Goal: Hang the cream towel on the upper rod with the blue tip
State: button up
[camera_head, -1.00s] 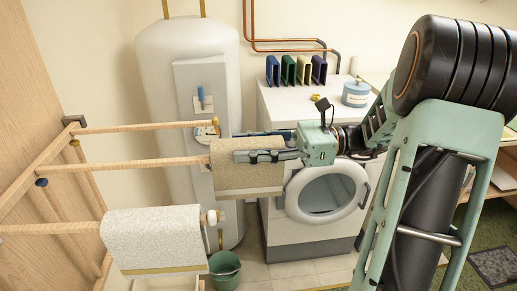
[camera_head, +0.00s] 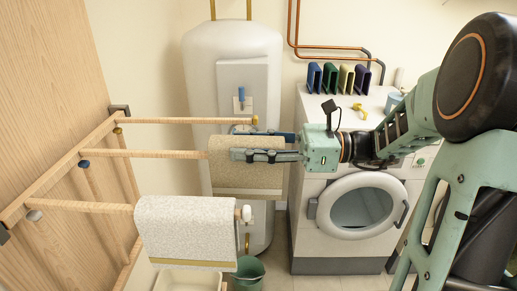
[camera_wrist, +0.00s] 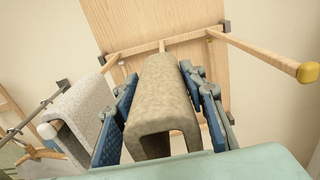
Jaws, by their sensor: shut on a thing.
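In the wrist view the towel (camera_wrist: 163,95) hangs as an arch between the two blue-padded fingers. The rod with the blue mark (camera_head: 150,154) runs from the wooden rack to the towel's left edge. Its outer end is hidden by the towel, and I cannot tell whether it lies inside the fold. In the wrist view this rod (camera_wrist: 162,46) lines up behind the towel's top.
A rod with a yellow tip (camera_head: 190,121) runs behind. A rod with a white tip (camera_head: 90,207) in front holds a whitish towel (camera_head: 188,225). A water heater (camera_head: 235,60) and a washing machine (camera_head: 355,205) stand behind; a green bucket (camera_head: 248,275) is below.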

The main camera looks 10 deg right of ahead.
aim_at(208, 151)
jog(key=shift+w+a+b, duration=0.2)
jog(key=shift+a+b, duration=0.3)
jog(key=shift+a, duration=0.85)
jog(key=shift+w+a+b, duration=0.15)
jog(key=shift+a+b, duration=0.35)
jog(key=shift+a, duration=0.9)
jog(key=shift+w+a+b, duration=0.2)
jog(key=shift+a+b, duration=0.3)
jog(key=shift+a, duration=0.85)
jog(key=shift+f, duration=0.7)
jog(key=o, duration=1.3)
jog(key=shift+o, duration=0.2)
jog(key=shift+d, duration=0.1)
